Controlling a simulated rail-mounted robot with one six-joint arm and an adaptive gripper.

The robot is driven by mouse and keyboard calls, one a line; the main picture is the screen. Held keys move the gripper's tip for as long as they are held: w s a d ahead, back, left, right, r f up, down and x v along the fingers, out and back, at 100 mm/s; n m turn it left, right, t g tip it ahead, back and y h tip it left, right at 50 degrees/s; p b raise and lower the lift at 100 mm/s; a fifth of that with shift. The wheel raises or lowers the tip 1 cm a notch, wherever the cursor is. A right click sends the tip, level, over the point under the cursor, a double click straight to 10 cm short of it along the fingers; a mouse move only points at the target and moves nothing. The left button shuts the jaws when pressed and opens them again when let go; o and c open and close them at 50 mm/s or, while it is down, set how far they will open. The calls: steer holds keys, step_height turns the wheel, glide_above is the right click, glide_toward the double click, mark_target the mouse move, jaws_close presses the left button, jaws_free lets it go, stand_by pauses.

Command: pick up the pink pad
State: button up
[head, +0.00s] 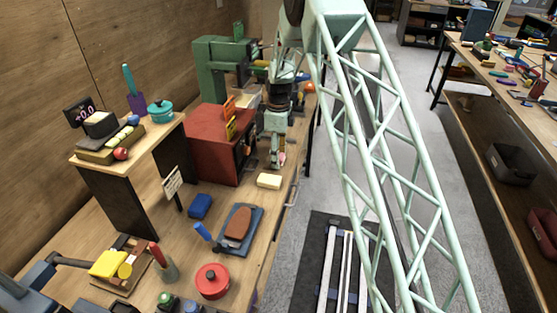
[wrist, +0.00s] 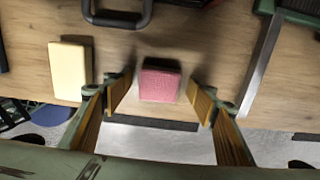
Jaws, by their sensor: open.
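The pink pad (wrist: 160,79) lies flat on the wooden bench near its edge in the wrist view. My gripper (wrist: 158,92) is open, with one finger on each side of the pad and a visible gap to both. The fingers touch nothing that I can see. In the head view my gripper (head: 276,160) points down at the bench beside the red cabinet, and a small bit of the pink pad (head: 282,158) shows by the fingers, mostly hidden.
A cream block (wrist: 70,71) lies left of the pad; it also shows in the head view (head: 269,181). A dark handle (wrist: 117,14) lies beyond the pad. The red cabinet (head: 214,145) stands close to my gripper. A blue block (head: 200,206) and a red pot (head: 213,281) are nearer.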

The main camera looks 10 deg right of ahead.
steer(key=c, duration=0.9)
steer(key=shift+r, duration=0.2)
steer(key=shift+r, duration=1.45)
steer(key=shift+s+r, duration=0.1)
steer(key=shift+r, duration=0.1)
steer(key=s, duration=0.5)
steer(key=s+r, duration=0.1)
steer(key=s, duration=1)
steer(key=shift+r+p, duration=0.15)
steer(key=shift+p, duration=0.15)
steer(key=shift+w, duration=0.1)
